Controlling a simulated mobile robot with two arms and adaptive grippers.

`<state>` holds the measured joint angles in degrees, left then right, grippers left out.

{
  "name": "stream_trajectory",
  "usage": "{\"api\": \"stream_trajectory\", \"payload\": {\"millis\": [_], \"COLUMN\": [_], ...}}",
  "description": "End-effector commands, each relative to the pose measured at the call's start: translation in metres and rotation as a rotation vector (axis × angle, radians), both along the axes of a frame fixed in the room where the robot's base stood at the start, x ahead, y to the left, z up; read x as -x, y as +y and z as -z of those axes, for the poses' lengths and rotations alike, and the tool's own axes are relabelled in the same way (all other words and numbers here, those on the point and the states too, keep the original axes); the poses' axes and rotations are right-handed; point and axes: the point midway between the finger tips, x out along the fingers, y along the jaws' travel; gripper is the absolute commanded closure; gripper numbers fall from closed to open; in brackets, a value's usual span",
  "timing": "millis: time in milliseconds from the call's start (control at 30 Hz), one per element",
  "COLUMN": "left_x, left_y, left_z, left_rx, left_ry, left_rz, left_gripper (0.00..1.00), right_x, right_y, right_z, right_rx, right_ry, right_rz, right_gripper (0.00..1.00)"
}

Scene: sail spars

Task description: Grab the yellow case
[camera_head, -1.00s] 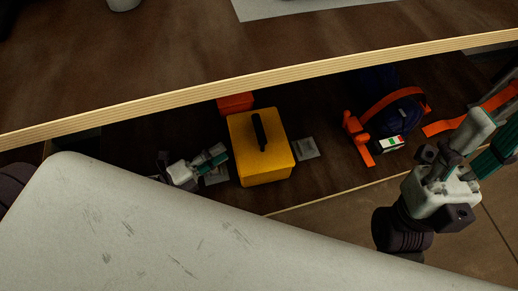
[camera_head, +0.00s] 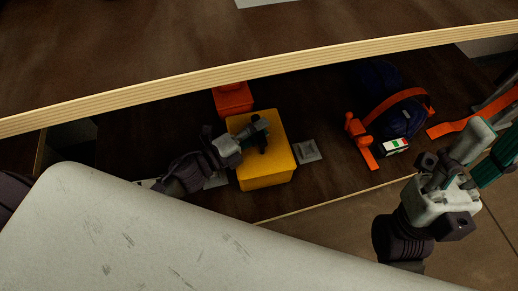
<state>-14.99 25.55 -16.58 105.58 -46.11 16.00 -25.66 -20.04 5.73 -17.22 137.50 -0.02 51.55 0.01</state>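The yellow case (camera_head: 270,172) sits upright on the lower shelf, with a black handle (camera_head: 263,142) on its top. My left gripper (camera_head: 258,131) reaches in from the left above the case, its fingertips at the handle. Its fingers look spread around the handle, but I cannot tell whether they grip it. My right gripper (camera_head: 478,150) is at the right, out in front of the shelf and away from the case. Its fingers stand apart with nothing between them.
An orange box (camera_head: 233,98) stands behind the case. A grey flat piece (camera_head: 307,151) lies right of it. A blue and orange reel-like item (camera_head: 395,108) and a small white box (camera_head: 395,146) are farther right. The upper board's edge (camera_head: 270,66) runs above the shelf.

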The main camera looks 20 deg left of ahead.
Motion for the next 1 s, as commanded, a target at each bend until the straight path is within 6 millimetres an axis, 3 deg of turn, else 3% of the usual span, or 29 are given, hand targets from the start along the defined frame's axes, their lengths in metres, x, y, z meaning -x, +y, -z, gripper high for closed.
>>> {"api": "stream_trajectory", "payload": {"millis": [200, 400, 433, 1000], "left_x": [-0.0001, -0.0001, -0.0001, -0.0011], "left_y": [-0.0005, -0.0004, -0.0004, -0.0002], "left_z": [0.0003, 0.0003, 0.0003, -0.0038], "left_rx": [0.0, 0.0, 0.0, 0.003], "left_ry": [0.001, 0.001, 0.001, -0.002], "left_rz": [0.0, 0.0, 0.0, 0.001], "left_gripper": [0.65, 0.98, 1.0, 1.0], "right_x": [0.0, -0.0001, -0.0001, 0.0001], "right_y": [0.0, -0.0001, -0.0001, -0.0007], "right_z": [-0.0002, -0.0001, -0.0001, -0.0027], "right_rx": [0.0, 0.0, 0.0, -0.001], "right_ry": [0.0, 0.0, 0.0, -0.001], "right_rz": [0.0, 0.0, 0.0, 0.002], "right_gripper": [0.6, 0.6, 0.6, 0.6]}}
